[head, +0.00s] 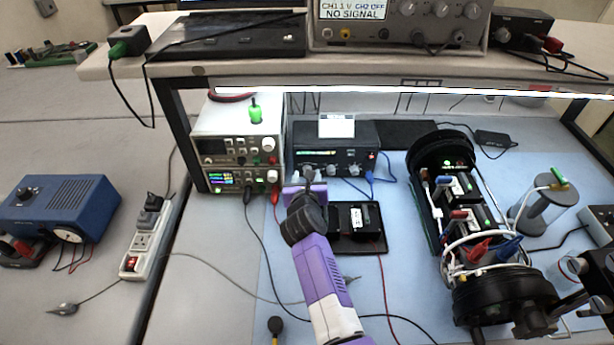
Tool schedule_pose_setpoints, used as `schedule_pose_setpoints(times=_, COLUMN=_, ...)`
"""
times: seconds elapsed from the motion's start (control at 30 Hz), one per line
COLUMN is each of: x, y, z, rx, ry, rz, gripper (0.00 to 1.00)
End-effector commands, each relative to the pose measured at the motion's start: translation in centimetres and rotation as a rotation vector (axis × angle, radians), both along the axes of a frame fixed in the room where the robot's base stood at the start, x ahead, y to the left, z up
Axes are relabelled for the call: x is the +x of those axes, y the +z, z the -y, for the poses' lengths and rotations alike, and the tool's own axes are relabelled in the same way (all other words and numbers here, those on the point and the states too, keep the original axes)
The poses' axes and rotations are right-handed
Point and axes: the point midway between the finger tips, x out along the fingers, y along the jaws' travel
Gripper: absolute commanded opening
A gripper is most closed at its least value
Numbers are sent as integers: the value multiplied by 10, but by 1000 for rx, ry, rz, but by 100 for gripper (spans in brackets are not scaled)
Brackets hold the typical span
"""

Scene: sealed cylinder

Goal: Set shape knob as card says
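A dark blue instrument box (306,138) with a lit display and several knobs on its front stands under the shelf. A white card (337,126) stands upright at its top; its writing is too small to read. The knobs include one (355,170) at the right and one (332,170) near the middle; I cannot read their labels, so I cannot tell which is the shape knob. My gripper (309,180) is at the lower left of the box's front, close to the leftmost knob. Its fingers are mostly hidden behind my wrist, so contact and opening cannot be told.
Stacked power supplies (238,150) stand left of the box, with red and black leads hanging. A black tray (358,228) lies right of my arm. An open cylinder assembly (425,205) with wires is further right. The shelf (350,72) hangs above; cables cross the blue mat (290,290).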

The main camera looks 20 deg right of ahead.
Motion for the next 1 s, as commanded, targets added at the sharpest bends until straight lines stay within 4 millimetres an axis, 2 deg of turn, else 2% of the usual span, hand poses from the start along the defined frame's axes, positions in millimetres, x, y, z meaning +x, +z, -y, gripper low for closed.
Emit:
schedule_pose_setpoints(times=0.3, x=-38, y=16, z=-15, rx=-1, ry=5, rz=0, gripper=44)
schedule_pose_setpoints(times=0.5, x=-56, y=23, z=-21, rx=-1, ry=3, rz=-2, gripper=44)
schedule_pose_setpoints(times=1.0, x=-61, y=26, z=-23, rx=2, ry=0, rz=-2, gripper=44)
